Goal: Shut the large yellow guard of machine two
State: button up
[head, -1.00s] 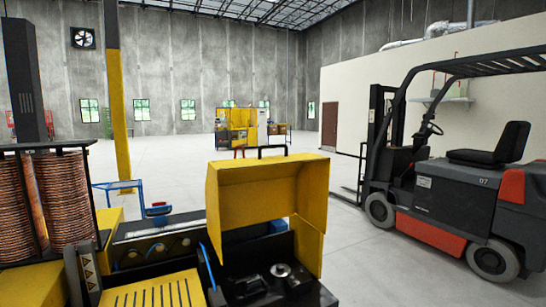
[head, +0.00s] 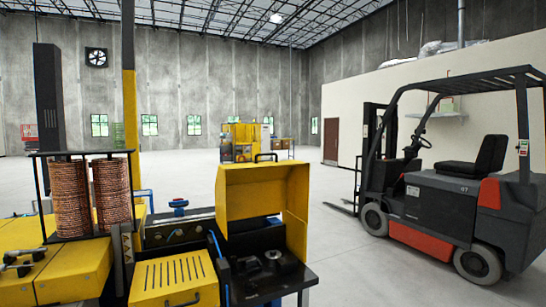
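The large yellow guard (head: 252,192) stands raised and open on the machine in the middle of the head view. Its dark handle (head: 266,156) is on the top edge. Below the guard, the black machine bed (head: 285,275) with small dark and metal parts lies uncovered. A lower yellow slotted cover (head: 172,275) with a handle at its front lies flat to the left of the bed. My gripper does not show in this view.
Copper coils (head: 72,200) stand in a black rack at the left. A black and red forklift (head: 440,210) is parked at the right. Open floor (head: 345,255) lies between it and the machine. Another yellow machine (head: 245,140) stands far back.

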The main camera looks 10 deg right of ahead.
aim_at(256, 189)
jog(key=z, duration=1)
jog(key=i, duration=5.15)
jog(key=u, duration=3.75)
